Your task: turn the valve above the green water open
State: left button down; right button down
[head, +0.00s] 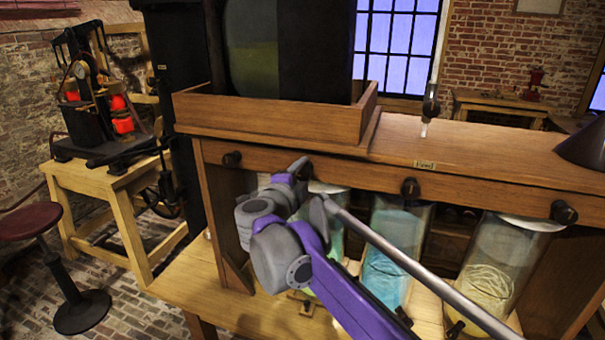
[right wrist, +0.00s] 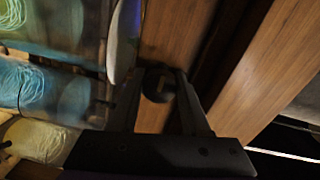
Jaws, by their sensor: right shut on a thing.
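The jar of green water (head: 328,238) stands under the wooden shelf in the head view, partly hidden behind my right arm. The dark round valve knob above it (head: 306,172) sits on the shelf's front board, mostly covered by my gripper. My right gripper (head: 297,168) is at this knob. In the right wrist view the knob (right wrist: 157,84) lies between the two fingers, and the gripper is shut on it. How far the valve is turned cannot be seen. My left gripper is not in view.
Jars of blue water (head: 385,275) and yellow water (head: 487,280) stand to the right, with their own knobs (head: 410,187) (head: 563,212) above. Another knob (head: 231,160) is at the left. A wooden tray (head: 270,120) tops the shelf. A red stool (head: 35,222) stands far left.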

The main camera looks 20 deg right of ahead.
jog(key=shift+c, duration=1.9)
grip_release()
